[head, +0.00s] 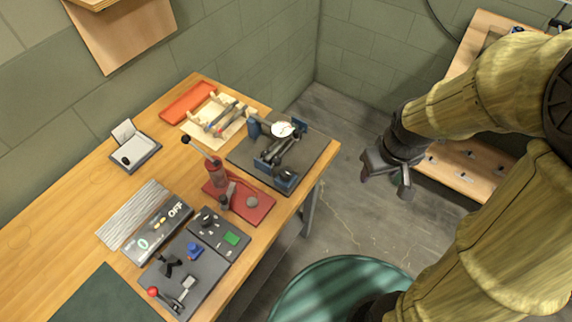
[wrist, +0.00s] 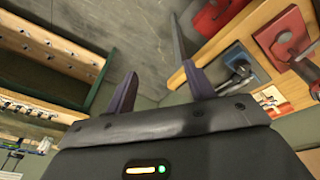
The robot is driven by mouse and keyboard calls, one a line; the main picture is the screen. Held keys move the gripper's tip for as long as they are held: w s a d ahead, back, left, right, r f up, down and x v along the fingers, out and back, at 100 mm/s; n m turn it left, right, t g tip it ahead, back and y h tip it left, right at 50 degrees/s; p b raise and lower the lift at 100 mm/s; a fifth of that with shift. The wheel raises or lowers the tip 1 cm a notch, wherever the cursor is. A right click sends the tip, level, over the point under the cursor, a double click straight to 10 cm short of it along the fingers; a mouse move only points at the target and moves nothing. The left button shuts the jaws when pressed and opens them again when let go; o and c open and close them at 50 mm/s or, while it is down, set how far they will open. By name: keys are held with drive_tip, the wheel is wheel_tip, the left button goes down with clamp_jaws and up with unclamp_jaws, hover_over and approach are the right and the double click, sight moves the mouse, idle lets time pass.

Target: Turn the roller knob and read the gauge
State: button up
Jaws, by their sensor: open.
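The gauge (head: 282,129) is a small white dial at the back of a fixture on the workbench. Its reading is too small to make out. The fixture has blue end blocks (head: 286,181) and a dark roller (head: 284,150) between them, on a dark base plate (head: 312,166). I cannot clearly pick out the knob. My gripper (head: 386,184) is open and empty, pointing down, right of the bench and apart from the fixture. In the wrist view its two fingers (wrist: 160,88) stand wide apart with nothing between them.
The wooden workbench (head: 60,240) holds a red press (head: 216,172), a panel marked OFF (head: 158,234), a lever box (head: 182,280) and an orange tray (head: 188,101). A green round tank (head: 340,290) stands on the floor in front. Bare floor lies between bench and gripper.

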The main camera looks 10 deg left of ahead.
drive_tip(key=w+a+r+n+g+p, duration=0.1)
drive_tip(key=w+a+r+n+p, duration=0.1)
drive_tip(key=a+n, duration=0.4)
drive_tip(key=w+a+r+n+p, duration=0.2)
drive_tip(key=a+n+p, duration=0.1)
drive_tip(key=a+n, duration=0.3)
drive_tip(key=n+g+p, duration=0.1)
drive_tip(key=n+p, duration=0.3)
drive_tip(key=n, duration=1)
hover_over(286, 172)
drive_tip(key=shift+a+r, duration=0.1)
drive_tip(key=shift+r, duration=0.25)
wheel_tip(286, 172, down, 17)
drive_tip(key=p, duration=0.4)
drive_tip(key=shift+f, duration=0.2)
drive_tip(key=c, duration=1)
